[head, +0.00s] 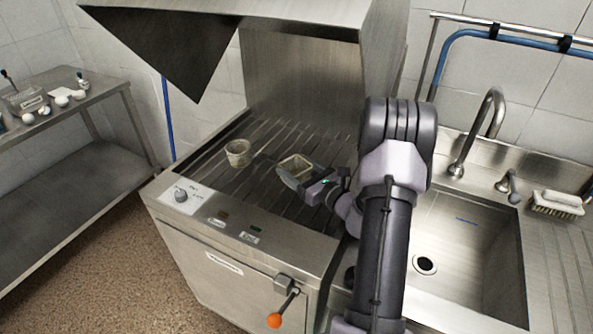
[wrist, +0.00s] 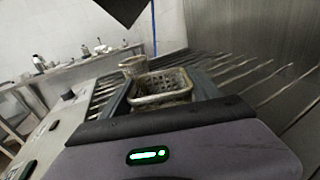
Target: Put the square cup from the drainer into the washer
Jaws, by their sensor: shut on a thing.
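I cannot tell whether the cup's base touches the slats. A second, round cup (head: 237,150) stands on the rack to the left; it also shows in the wrist view (wrist: 134,66).
A sink (head: 470,260) with a tap is to the right, with a brush (head: 556,204) on its rim. A side table (head: 95,95) with small items is at the left. The raised hood (head: 300,10) overhangs the rack. Bare slats lie around both cups.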

